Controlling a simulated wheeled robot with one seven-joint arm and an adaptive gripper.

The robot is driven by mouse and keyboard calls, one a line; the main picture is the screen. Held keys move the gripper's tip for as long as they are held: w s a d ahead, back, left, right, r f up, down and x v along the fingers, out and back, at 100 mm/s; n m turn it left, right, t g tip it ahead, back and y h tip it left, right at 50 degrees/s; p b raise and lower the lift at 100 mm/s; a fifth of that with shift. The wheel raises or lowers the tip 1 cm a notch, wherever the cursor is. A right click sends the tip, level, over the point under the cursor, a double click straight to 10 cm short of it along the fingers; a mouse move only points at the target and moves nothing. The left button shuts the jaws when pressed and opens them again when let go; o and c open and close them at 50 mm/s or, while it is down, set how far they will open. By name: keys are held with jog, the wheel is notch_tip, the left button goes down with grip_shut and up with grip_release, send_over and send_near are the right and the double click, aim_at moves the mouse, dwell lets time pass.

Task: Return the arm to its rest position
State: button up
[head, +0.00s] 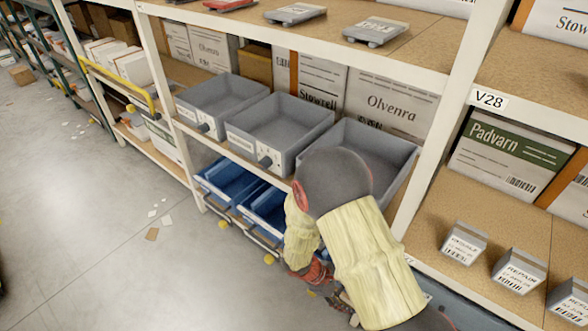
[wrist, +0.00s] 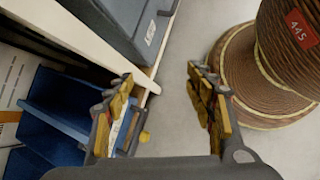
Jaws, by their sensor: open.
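My arm, in a pale yellow padded cover, reaches down in front of the rack at the lower middle of the head view. Its forearm and red wrist parts hang low beside the shelf edge, and the gripper itself is mostly hidden there. In the wrist view my gripper (wrist: 160,76) is open, with two yellow-padded fingers wide apart. The left finger appears in front of the rack edge and the blue bins.
Grey bins (head: 279,130) stand on the middle shelf, and blue bins (head: 227,183) sit below. Small grey boxes (head: 464,243) stand on the right shelf (head: 434,214). A yellow rail (head: 118,84) sticks out at the left. The aisle floor (head: 90,200) is mostly clear, with scattered paper scraps.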

jog(key=s+r+m+t+y+p, duration=0.1)
jog(key=s+r+m, duration=0.3)
jog(key=r, duration=1.1)
jog(key=s+d+r+m+t+y+p, duration=0.1)
jog(key=s+r+m+t+y, duration=0.2)
jog(key=r, duration=1.2)
jog(key=s+r+m+t+y+p, duration=0.1)
jog(key=s+r+m, duration=0.4)
jog(key=r, duration=1)
jog(key=m+t+y, duration=0.1)
jog(key=y, duration=0.1)
jog(key=shift+d+m+y, duration=0.25)
jog(key=shift+m+y, duration=0.15)
